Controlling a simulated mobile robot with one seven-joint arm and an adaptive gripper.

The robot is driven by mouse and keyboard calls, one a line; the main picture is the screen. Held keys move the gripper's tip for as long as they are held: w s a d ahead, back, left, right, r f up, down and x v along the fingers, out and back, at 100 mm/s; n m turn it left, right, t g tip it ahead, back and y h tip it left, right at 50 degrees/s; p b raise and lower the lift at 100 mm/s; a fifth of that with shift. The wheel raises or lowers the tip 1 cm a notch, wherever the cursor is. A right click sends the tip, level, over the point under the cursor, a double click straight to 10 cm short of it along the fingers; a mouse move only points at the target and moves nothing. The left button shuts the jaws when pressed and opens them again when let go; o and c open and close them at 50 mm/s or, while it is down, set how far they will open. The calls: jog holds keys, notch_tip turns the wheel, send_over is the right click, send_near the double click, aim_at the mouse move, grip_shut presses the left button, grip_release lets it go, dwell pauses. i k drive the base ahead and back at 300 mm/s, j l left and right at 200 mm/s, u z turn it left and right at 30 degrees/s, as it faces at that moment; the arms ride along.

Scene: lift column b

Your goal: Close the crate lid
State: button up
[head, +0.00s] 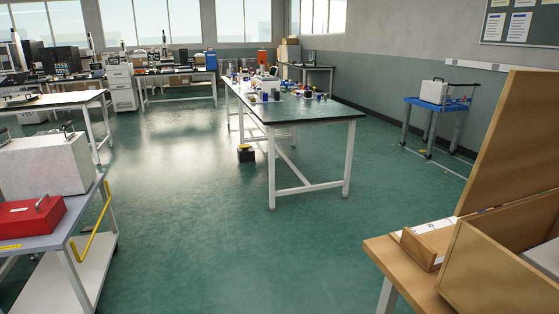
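The wooden crate (482,267) stands on a wooden table at the lower right of the head view, partly cut off by the frame edge. Its lid (517,140) is open and stands up steeply from the crate, leaning back toward the right. Something pale grey (545,258) shows inside the crate at the right edge. My gripper is not in this view.
A small wooden tray (424,250) with white papers sits beside the crate on the wooden table (385,252). A cart (60,240) with a red box (30,218) stands at the left. A long bench (310,110) stands mid-room. Green floor (215,230) between is clear.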

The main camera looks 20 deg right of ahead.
aim_at(518, 158)
jog(key=i+z, duration=0.25)
jog(key=z, duration=0.25)
jog(key=i+j+z, duration=0.25)
jog(key=z, duration=0.25)
jog(key=i+j+z, duration=0.2)
jog(key=z, duration=0.25)
jog(key=i+j+z, duration=0.15)
jog(key=j+z, duration=0.2)
jog(key=z, duration=0.15)
jog(key=i+j+z, duration=0.1)
jog(key=j+z, duration=0.25)
jog(key=z, duration=0.15)
jog(key=j+z, duration=0.4)
jog(key=j, duration=0.15)
jog(key=j+z, duration=0.65)
jog(key=j, duration=0.8)
jog(key=j+u, duration=0.1)
jog(key=j, duration=0.2)
jog(key=i+j+u, duration=0.1)
jog(key=j, duration=0.25)
jog(key=i+j+u, duration=0.15)
jog(key=j, duration=0.15)
